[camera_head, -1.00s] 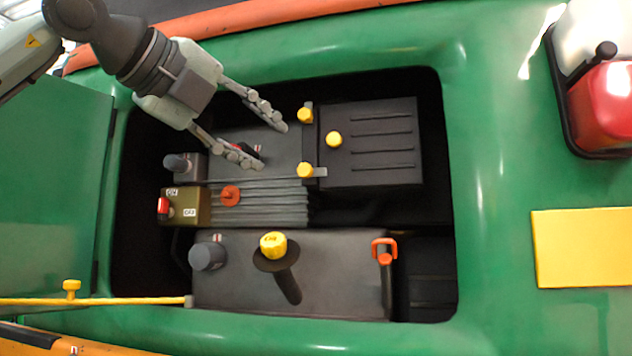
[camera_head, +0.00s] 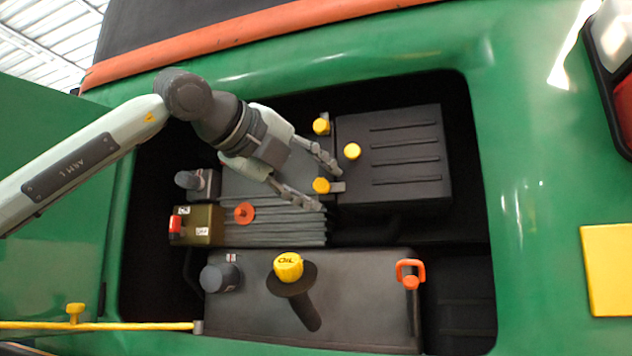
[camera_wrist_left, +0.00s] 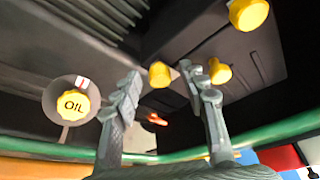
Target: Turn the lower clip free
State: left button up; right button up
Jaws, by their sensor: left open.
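The lower clip (camera_head: 321,185) is a yellow knob on a small grey tab at the left edge of the dark ribbed cover (camera_head: 408,119). The upper clip (camera_head: 321,126) is a similar yellow knob above it. My left gripper (camera_head: 329,189) is open, with one finger above and right of the lower clip and the other below it. In the left wrist view the lower clip (camera_wrist_left: 159,74) shows between the fingertips (camera_wrist_left: 160,77); whether they touch it I cannot tell. The upper clip (camera_wrist_left: 248,14) is at the top right. My right gripper is not in view.
Another yellow knob (camera_head: 352,151) stands on the cover, close to my upper finger. Below are the yellow oil cap (camera_head: 288,267) and an orange handle (camera_head: 411,270). The green body rim (camera_head: 478,200) surrounds the bay. A yellow rod (camera_head: 120,325) crosses at lower left.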

pick_arm(q)
grip_shut()
